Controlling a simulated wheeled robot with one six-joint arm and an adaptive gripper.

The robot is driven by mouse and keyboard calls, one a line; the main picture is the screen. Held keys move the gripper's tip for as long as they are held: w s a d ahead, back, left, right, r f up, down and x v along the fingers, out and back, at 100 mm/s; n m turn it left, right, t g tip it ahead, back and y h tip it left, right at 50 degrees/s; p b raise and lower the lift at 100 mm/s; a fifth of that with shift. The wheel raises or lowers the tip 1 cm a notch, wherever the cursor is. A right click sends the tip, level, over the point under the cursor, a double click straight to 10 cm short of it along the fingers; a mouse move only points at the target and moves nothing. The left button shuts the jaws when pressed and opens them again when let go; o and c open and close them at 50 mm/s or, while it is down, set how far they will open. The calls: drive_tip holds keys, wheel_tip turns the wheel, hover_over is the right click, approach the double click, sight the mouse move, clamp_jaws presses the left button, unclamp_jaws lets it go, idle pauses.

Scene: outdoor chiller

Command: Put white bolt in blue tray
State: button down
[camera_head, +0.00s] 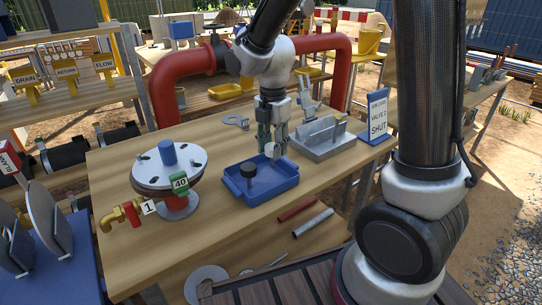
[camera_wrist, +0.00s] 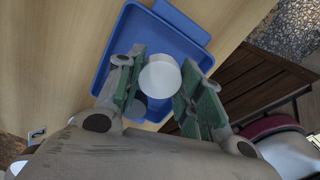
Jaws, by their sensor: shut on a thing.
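The white bolt (camera_head: 270,150) is held between the fingertips of my gripper (camera_head: 272,142). In the wrist view its round white end (camera_wrist: 160,74) shows between the green finger pads. My gripper is shut on it, above the back right part of the blue tray (camera_head: 263,194). The tray lies on the wooden table and also shows behind the fingers in the wrist view (camera_wrist: 150,30). The bolt's lower part is hard to make out.
A round flanged valve (camera_head: 168,172) with a blue cap and green 40 tag stands left of the tray. A ring-shaped metal tool (camera_head: 236,121) lies behind.

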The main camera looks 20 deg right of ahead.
drive_tip(key=shift+f, duration=1.5)
drive_tip(key=shift+f, duration=0.15)
drive_tip(key=c, duration=0.9)
unclamp_jaws()
drive_tip(key=shift+c, duration=0.2)
wheel_tip(320, 180, up, 12)
drive_tip(key=shift+r, duration=0.2)
drive_tip(key=s+d+r+m+t, duration=0.2)
drive_tip(key=s+d+m, duration=0.5)
drive_tip(key=m, duration=0.5)
drive_tip(key=s+d+r+m+t, duration=0.2)
drive_tip(key=s+d+r+m, duration=0.1)
drive_tip(key=s+d+m, duration=0.5)
drive_tip(key=s+m, duration=0.3)
drive_tip(key=m, duration=0.1)
drive_tip(key=shift+s+r+m, duration=0.4)
